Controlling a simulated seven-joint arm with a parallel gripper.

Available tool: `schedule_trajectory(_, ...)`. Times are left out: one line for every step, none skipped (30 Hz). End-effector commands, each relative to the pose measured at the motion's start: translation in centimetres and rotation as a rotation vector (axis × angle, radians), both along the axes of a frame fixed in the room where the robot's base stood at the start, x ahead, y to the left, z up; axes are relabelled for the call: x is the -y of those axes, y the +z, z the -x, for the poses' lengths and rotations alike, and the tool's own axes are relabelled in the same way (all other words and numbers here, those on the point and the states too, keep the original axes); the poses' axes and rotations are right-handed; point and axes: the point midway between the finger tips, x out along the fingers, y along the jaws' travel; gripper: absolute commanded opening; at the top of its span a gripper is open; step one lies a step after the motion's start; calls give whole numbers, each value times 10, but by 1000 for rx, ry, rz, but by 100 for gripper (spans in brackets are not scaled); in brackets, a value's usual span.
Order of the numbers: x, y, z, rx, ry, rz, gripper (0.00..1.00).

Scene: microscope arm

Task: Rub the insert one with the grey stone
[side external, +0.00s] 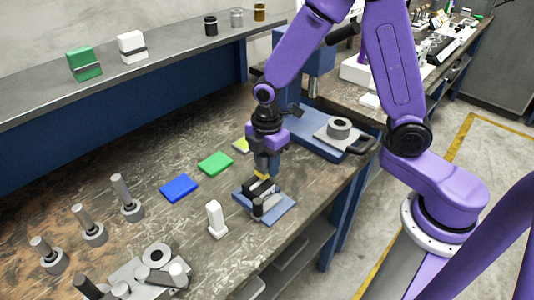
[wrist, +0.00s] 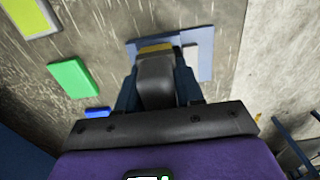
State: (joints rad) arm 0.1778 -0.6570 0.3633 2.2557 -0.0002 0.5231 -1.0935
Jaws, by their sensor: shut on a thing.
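My gripper (side external: 262,176) points down over a blue-grey plate (side external: 283,214) on the bench and is shut on a small block. A yellow part (wrist: 155,48) shows at the fingertips in the wrist view, with a dark grey body (wrist: 156,82) between the fingers; I cannot tell whether both belong to the held block. Dark pieces (side external: 260,187) stand on the plate just below the fingertips, one with a light grey top. Contact between the held block and these pieces cannot be made out. I cannot tell which piece is insert one.
Flat blue (side external: 179,188), green (side external: 215,163) and yellow-green (side external: 241,145) blocks lie left of the plate. Several metal posts (side external: 126,197) stand at left. A blue machine base (side external: 310,138) is behind.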

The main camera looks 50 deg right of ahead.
Motion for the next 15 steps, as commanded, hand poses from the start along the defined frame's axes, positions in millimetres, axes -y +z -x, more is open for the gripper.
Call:
schedule_trajectory(0,-5,1,-4,0,2,12)
schedule_trajectory(0,-8,1,-3,0,1,12)
schedule_trajectory(1,-15,1,-5,0,3,12)
schedule_trajectory(1,-21,1,-6,0,3,12)
schedule_trajectory(-2,-24,1,-4,1,2,12)
schedule_trajectory(-7,-20,0,0,4,0,7)
schedule_trajectory(-10,-21,0,0,4,0,7)
schedule_trajectory(-12,-22,0,-1,3,1,7)
schedule_trajectory(-16,-21,0,1,3,-1,7)
schedule_trajectory(-19,-18,-1,3,3,-2,7)
schedule_trajectory(-22,-19,0,2,4,-1,7)
schedule_trajectory(-26,-20,0,1,4,0,7)
schedule_trajectory(-28,-22,0,0,3,0,7)
schedule_trajectory(-31,-23,0,0,2,0,7)
schedule_trajectory(-34,-20,0,1,3,-1,7)
